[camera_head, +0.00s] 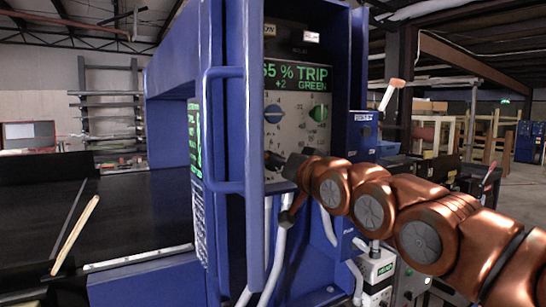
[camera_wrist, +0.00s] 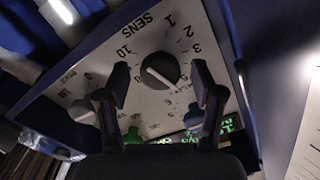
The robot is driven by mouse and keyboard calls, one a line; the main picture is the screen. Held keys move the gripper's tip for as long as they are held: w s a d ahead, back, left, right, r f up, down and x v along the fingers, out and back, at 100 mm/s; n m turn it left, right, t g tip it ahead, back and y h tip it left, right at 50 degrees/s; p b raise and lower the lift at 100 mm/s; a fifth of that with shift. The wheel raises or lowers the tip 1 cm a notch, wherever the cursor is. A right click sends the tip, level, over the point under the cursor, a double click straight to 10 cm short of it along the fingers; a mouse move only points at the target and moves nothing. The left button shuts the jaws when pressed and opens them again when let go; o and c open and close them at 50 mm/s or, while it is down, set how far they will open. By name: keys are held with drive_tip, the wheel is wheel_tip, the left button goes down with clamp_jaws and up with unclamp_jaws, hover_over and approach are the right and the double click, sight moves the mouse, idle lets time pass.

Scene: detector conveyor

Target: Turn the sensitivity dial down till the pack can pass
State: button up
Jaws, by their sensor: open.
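The sensitivity dial (camera_wrist: 158,70) is a round black knob with a white line across it, on a pale panel marked SENS with a numbered scale. In the wrist view my gripper (camera_wrist: 160,67) is open, with one finger on each side of the dial. Gaps show between the fingers and the knob, so I see no grip on it. In the head view my copper arm reaches to the lower part of the panel (camera_head: 294,112), where the dial cannot be made out clearly. The green display (camera_head: 308,76) reads "65 % TRIP", "+2" and "GREEN", its left edge partly hidden. I see no pack.
A blue knob (camera_head: 273,112) and a green knob (camera_head: 318,112) sit above the gripper in the head view. A blue upright handle (camera_head: 211,130) stands left of the panel. A dark conveyor belt (camera_head: 130,215) runs at left, with a pale stick (camera_head: 75,235) over it.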

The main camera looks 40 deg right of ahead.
drive_tip(key=shift+w, duration=0.95)
drive_tip(key=shift+c, duration=0.2)
drive_tip(key=c, duration=1.1)
